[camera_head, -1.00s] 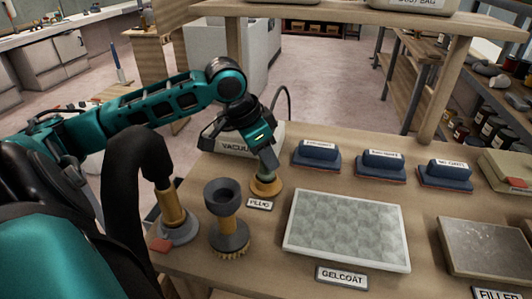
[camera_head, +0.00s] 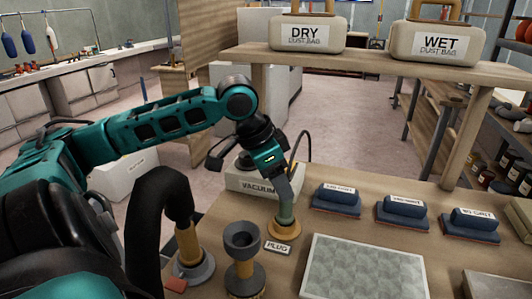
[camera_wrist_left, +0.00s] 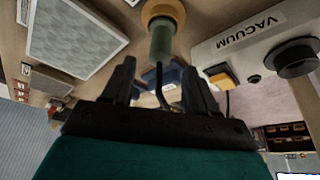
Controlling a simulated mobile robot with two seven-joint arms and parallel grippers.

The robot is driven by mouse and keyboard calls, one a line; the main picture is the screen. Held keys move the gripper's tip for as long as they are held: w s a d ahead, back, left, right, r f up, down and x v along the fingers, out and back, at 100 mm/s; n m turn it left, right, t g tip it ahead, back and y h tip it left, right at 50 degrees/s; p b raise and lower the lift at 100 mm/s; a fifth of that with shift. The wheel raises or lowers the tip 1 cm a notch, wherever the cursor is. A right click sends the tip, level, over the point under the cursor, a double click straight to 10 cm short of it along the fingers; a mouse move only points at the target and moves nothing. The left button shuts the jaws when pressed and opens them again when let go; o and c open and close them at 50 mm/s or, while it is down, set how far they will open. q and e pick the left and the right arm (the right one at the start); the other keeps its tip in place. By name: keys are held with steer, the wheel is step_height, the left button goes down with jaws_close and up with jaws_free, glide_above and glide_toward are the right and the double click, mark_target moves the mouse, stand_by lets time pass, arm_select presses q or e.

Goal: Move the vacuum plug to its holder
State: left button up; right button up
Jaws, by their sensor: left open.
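The plug (camera_head: 287,212) is a grey-green cylinder standing upright in a round wooden-coloured holder (camera_head: 283,230) behind a "PLUG" label. In the left wrist view the green plug (camera_wrist_left: 162,42) sits in its yellow ring holder (camera_wrist_left: 163,9), beyond my fingertips. My left gripper (camera_head: 286,182) is just above the plug; it also shows in the left wrist view (camera_wrist_left: 160,70), with its two fingers spread and nothing held between them. My right gripper is not in view.
The vacuum box (camera_head: 250,182) stands behind the plug. A black hose (camera_head: 155,205) with a brass-coloured tool and a brush tool (camera_head: 242,262) stand front left. A gelcoat tray (camera_head: 365,268) and sanding blocks (camera_head: 337,197) lie right. A shelf (camera_head: 375,60) with dust bags overhangs.

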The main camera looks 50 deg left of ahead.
arm_select(q)
steer(key=v, duration=0.7)
steer(key=shift+r, duration=0.2)
steer(key=shift+s, duration=0.1)
